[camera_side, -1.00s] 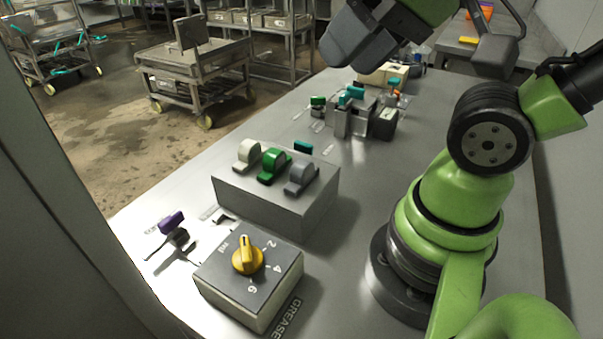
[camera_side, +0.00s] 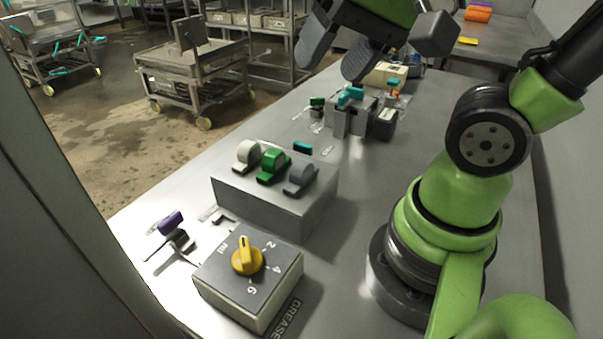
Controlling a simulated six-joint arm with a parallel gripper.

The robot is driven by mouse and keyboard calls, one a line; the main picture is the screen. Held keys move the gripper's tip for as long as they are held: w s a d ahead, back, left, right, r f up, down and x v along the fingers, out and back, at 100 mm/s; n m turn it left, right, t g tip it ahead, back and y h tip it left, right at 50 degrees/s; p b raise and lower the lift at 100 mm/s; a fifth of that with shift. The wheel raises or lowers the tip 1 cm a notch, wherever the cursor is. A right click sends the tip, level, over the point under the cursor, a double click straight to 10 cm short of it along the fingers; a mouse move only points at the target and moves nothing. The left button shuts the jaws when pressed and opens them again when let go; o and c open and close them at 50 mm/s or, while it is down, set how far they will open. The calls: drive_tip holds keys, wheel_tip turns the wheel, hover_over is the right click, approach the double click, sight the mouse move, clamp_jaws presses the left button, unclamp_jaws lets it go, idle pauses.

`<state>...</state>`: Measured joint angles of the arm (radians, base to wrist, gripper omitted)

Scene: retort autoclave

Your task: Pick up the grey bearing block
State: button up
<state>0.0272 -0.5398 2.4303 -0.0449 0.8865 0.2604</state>
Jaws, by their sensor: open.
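The grey bearing block (camera_side: 301,178) sits on top of a grey box (camera_side: 262,206), at the right end of a row of three similar blocks. A green block (camera_side: 273,168) is just left of it, and a whitish block (camera_side: 248,156) is at the left end. My gripper (camera_side: 335,62) is high up at the top of the view, well above the table and apart from the blocks. Its two dark fingers are spread, with nothing between them.
A box with a yellow knob (camera_side: 247,260) stands at the front. A purple-handled part (camera_side: 171,223) lies left of it. Metal fixtures with teal parts (camera_side: 350,97) stand farther back. The table (camera_side: 362,180) is clear right of the grey box.

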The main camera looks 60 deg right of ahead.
drive_tip(key=w+d+f+m+g+h, duration=0.1)
drive_tip(key=w+d+f+m+g, duration=0.2)
drive_tip(key=w+f+m, duration=0.3)
drive_tip(key=m+g, duration=0.3)
drive_tip(key=m, duration=0.2)
approach(301, 163)
drive_tip(key=shift+s+d+f, duration=0.1)
drive_tip(key=shift+f, duration=0.15)
wheel_tip(301, 163, down, 4)
drive_tip(key=shift+f, duration=0.1)
drive_tip(key=shift+s+a+f, duration=0.1)
drive_tip(key=shift+f, duration=1.35)
drive_tip(key=shift+a+f, duration=0.1)
drive_tip(key=shift+f, duration=1.4)
drive_tip(key=shift+c, duration=0.2)
drive_tip(key=c, duration=1)
